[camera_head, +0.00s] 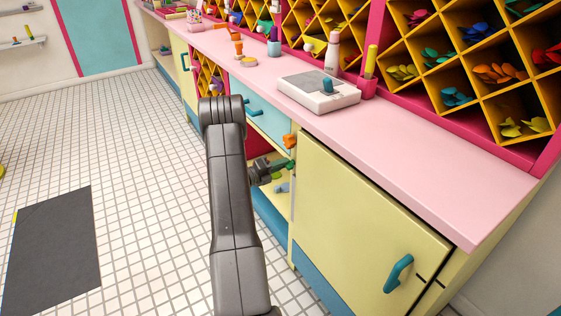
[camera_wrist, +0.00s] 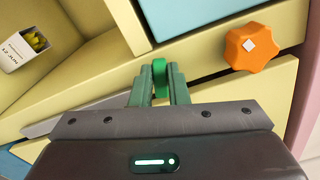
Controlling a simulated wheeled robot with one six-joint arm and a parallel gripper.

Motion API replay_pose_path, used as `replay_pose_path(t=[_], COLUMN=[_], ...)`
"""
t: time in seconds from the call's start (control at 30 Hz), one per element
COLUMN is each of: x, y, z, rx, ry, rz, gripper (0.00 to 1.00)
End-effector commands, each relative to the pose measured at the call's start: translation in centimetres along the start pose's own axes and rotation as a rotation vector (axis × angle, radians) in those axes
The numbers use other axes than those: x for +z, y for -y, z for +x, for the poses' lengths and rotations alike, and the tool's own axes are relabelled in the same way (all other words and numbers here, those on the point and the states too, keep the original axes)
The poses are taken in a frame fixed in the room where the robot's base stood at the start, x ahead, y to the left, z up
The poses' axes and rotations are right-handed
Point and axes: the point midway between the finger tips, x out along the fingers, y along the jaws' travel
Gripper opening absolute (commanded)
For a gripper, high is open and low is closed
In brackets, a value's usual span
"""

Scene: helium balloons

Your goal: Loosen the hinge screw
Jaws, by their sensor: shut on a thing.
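My gripper (camera_wrist: 160,72) is shut on a small bright green piece (camera_wrist: 160,80), which stands upright between the two fingertips by the cabinet's yellow frame. I cannot tell whether this piece is the hinge screw. An orange lobed knob (camera_wrist: 261,46) with a pale square in its middle sits up and to the right of my fingers, apart from them, on the yellow panel. In the head view the orange knob (camera_head: 289,140) is just above my gripper (camera_head: 284,166). My arm covers part of the cabinet there.
A yellow door (camera_head: 360,220) with a teal handle (camera_head: 397,273) is right of my gripper. A teal drawer front (camera_head: 262,122) is above. A white box (camera_wrist: 25,48) stands inside the open shelf. The pink countertop (camera_head: 420,160) overhangs.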

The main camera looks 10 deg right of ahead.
Motion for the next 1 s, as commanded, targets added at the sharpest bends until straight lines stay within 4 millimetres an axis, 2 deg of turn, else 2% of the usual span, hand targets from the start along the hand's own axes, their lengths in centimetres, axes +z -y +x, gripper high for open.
replay_pose_path(t=[0.4, 0.97, 1.0], x=[0.03, 0.00, 0.00], y=[-0.21, -0.32, -0.32], z=[-0.05, -0.06, -0.06], rx=[0.001, 0.001, 0.001], ry=[0.002, 0.002, 0.002], rz=[-0.187, -0.212, -0.212], gripper=[0.00, 0.00, 0.22])
